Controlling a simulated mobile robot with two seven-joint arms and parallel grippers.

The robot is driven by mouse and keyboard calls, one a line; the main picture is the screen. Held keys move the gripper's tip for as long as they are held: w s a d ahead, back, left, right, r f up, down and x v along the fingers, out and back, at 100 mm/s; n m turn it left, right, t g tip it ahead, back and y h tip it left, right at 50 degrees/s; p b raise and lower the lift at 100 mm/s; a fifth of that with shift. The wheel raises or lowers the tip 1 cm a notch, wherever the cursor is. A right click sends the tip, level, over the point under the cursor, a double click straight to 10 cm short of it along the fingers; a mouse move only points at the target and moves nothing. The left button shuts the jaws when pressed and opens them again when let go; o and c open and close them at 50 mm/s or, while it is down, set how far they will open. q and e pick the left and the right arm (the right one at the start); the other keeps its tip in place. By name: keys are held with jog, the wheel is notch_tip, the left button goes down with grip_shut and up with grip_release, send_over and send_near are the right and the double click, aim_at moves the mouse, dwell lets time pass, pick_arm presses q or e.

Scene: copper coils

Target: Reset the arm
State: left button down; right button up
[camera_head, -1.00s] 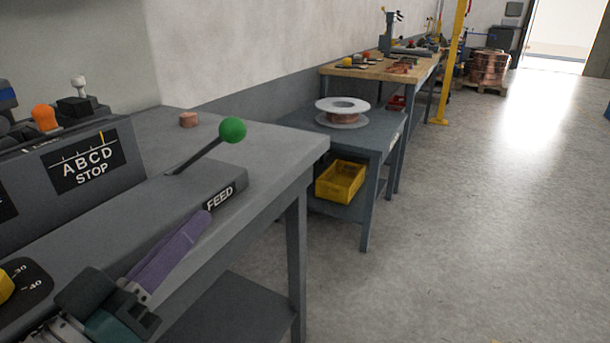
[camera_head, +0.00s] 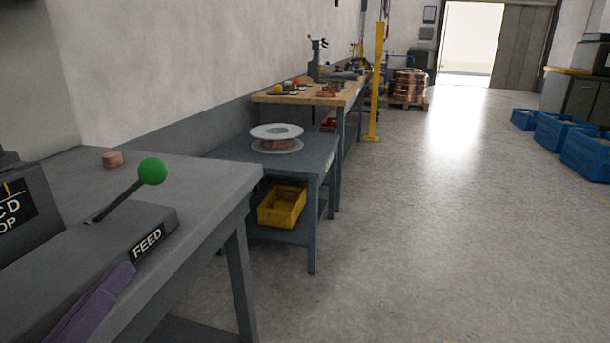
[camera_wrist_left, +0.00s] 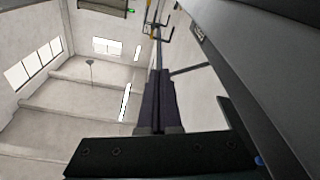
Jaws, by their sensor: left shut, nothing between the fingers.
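My left gripper (camera_head: 122,272) shows at the lower left of the head view as purple fingers, shut and empty. Its tips are beside the front edge of the grey bench, just below the FEED label (camera_head: 148,244). In the left wrist view its dark purple fingers (camera_wrist_left: 159,78) lie together with nothing between them. A lever with a green ball knob (camera_head: 152,171) leans up from the FEED housing, apart from the fingers. My right gripper is in neither view.
The grey bench (camera_head: 200,190) bears a small copper piece (camera_head: 113,159). Beyond it stand a lower table with a spool (camera_head: 277,133), a yellow bin (camera_head: 282,206), and a wooden-topped bench (camera_head: 300,99). Blue crates (camera_head: 562,135) stand far right. The middle floor is clear.

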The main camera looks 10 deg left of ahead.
pick_arm(q)
jog(key=s+d+r+m+g+h+p, duration=0.1)
jog(key=d+r+m+g+h+p, duration=0.3)
jog(key=d+g+p, duration=0.4)
jog(key=s+a+r+m+g+y+p, duration=0.2)
jog(key=s+r+g+y+p, duration=0.2)
jog(key=s+r+g+p, duration=0.65)
jog(key=s+r+t+p, duration=0.1)
jog(key=r+p, duration=1.7)
jog(key=p, duration=0.1)
jog(key=s+r+t+p, duration=0.1)
jog(key=s+r+p, duration=0.1)
jog(key=r+p, duration=1.6)
jog(key=shift+s+a+p, duration=0.25)
jog(key=shift+p, duration=0.2)
